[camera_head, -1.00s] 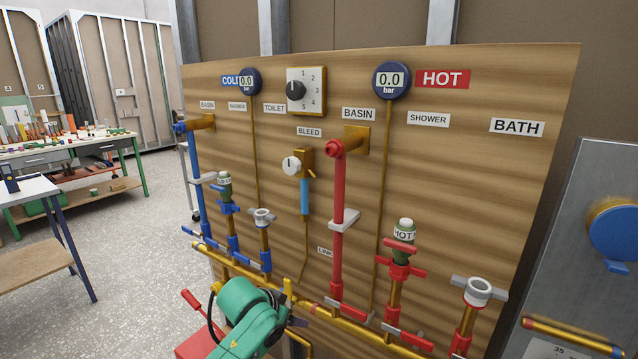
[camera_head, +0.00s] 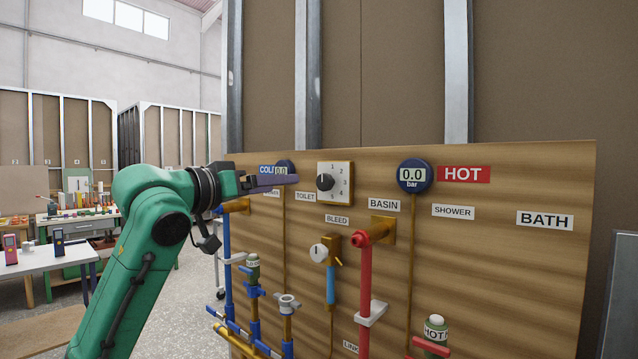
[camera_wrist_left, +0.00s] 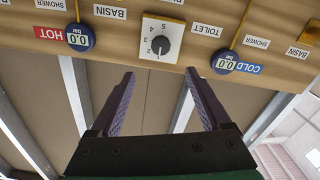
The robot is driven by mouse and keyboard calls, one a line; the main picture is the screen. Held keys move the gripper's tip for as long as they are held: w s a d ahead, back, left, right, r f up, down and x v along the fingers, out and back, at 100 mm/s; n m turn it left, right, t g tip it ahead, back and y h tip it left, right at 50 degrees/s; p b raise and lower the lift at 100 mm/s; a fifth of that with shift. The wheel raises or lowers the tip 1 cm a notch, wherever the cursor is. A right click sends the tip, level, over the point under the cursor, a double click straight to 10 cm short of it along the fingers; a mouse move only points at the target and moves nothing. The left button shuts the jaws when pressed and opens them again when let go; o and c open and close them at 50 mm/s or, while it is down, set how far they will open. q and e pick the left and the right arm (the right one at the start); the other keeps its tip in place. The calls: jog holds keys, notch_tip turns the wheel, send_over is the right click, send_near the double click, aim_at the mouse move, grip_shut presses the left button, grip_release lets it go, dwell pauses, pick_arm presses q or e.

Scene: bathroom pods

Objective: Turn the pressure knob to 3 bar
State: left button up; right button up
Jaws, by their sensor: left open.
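The pressure knob (camera_head: 325,182) is a dark round knob on a pale square plate (camera_head: 345,184) with the numbers 1 to 5, fixed high on the wooden board. The knob also shows in the left wrist view (camera_wrist_left: 160,46), upside down. My left gripper (camera_head: 292,179) is raised just left of the plate in the head view, apart from the knob. In the wrist view its two purple fingers (camera_wrist_left: 160,90) are spread wide with nothing between them, and the knob lies beyond their tips. My right gripper is not in view.
The cold gauge (camera_head: 283,168) is partly hidden by my left gripper. The hot gauge (camera_head: 415,175) reads 0.0 bar. A bleed valve (camera_head: 321,252) and a red pipe (camera_head: 365,290) stick out below.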

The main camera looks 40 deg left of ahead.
aim_at(322, 182)
pick_arm(q)
jog(key=w+p, duration=0.4)
jog(key=w, duration=0.3)
jog(key=w+p, duration=0.5)
jog(key=w, duration=0.1)
jog(key=shift+w+a+r, duration=0.1)
jog(key=shift+w+a, duration=0.1)
jog(key=shift+w, duration=0.15)
jog(key=shift+w+f, duration=0.25)
jog(key=shift+f, duration=0.05)
grip_shut()
